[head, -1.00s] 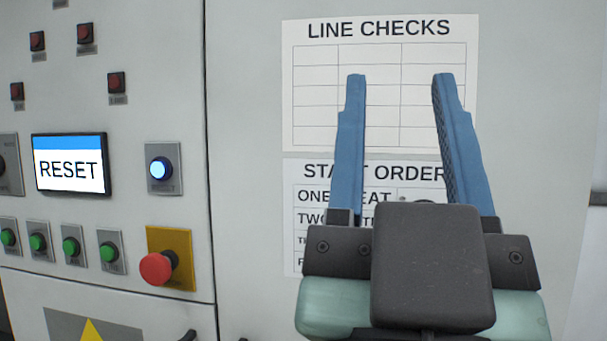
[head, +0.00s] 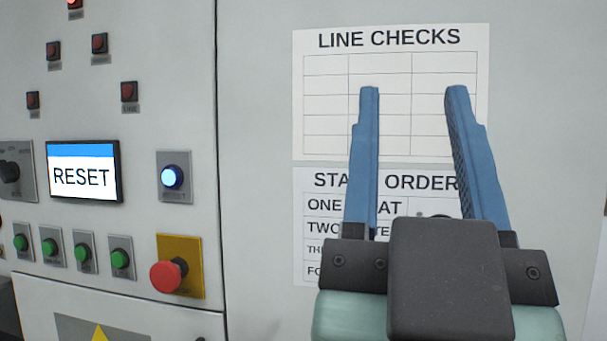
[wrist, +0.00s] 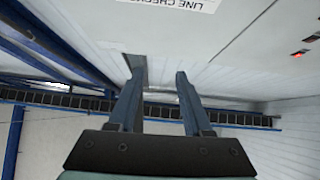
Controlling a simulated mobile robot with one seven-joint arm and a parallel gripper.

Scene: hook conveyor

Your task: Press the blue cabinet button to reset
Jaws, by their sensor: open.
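The blue button (head: 172,177) glows on a square grey plate on the cabinet front (head: 256,120), right of a screen (head: 83,178) reading RESET. My gripper (head: 412,92) is open and empty, its two blue fingers pointing up in front of the posted sheets. It is well to the right of the blue button and not touching it. In the wrist view the open fingers (wrist: 157,75) also show with nothing between them. The blue button cannot be made out in the wrist view.
A red mushroom button (head: 167,276) on a yellow plate sits below the blue button. Several green buttons (head: 121,259) line up to its left. Dark red lamps (head: 129,91) are above the screen. LINE CHECKS (head: 390,75) and START ORDER (head: 330,235) sheets hang behind my gripper.

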